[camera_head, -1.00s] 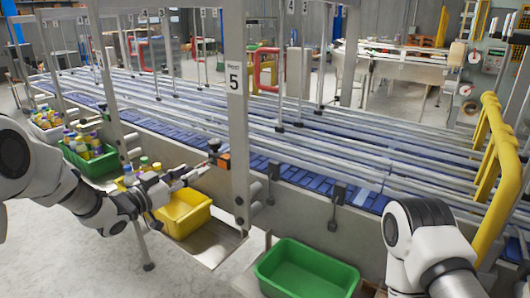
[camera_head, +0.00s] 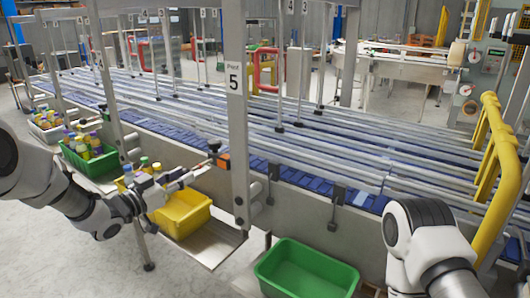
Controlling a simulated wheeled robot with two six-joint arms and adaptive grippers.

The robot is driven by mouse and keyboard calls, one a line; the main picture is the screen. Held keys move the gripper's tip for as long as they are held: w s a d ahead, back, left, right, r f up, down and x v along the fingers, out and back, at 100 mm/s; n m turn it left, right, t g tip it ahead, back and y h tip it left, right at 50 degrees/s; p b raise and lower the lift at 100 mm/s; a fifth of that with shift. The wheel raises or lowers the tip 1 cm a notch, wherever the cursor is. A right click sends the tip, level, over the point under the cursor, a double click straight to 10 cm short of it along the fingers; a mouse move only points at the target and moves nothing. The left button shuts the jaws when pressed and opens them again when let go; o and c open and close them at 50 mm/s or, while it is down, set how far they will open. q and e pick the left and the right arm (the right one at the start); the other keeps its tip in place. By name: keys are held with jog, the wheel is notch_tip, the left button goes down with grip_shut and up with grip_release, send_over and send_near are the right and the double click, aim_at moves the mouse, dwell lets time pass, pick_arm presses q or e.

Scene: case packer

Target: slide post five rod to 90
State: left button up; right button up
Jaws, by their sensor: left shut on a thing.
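Post five (camera_head: 235,120) is an upright grey metal post with a white "Post 5" label, beside the conveyor. An orange block (camera_head: 223,160) with a black knob (camera_head: 214,146) sits on its left side. A thin rod (camera_head: 202,166) shows at the block's left, mostly hidden by my gripper. My left gripper (camera_head: 188,178) is left of the block, above the yellow bin, and shut on the rod's end; its fingertips are small and hard to make out. My right arm stands at the lower right, and its gripper is out of view.
A yellow bin (camera_head: 182,222) with bottles is below my left gripper. A green bin (camera_head: 85,168) with bottles stands farther left. An empty green bin (camera_head: 305,275) is at the front. The conveyor's rails (camera_head: 330,130) run behind the post; a yellow guard (camera_head: 492,160) is at the right.

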pick_arm(q)
jog(key=shift+v, duration=1.35)
jog(key=o, duration=0.9)
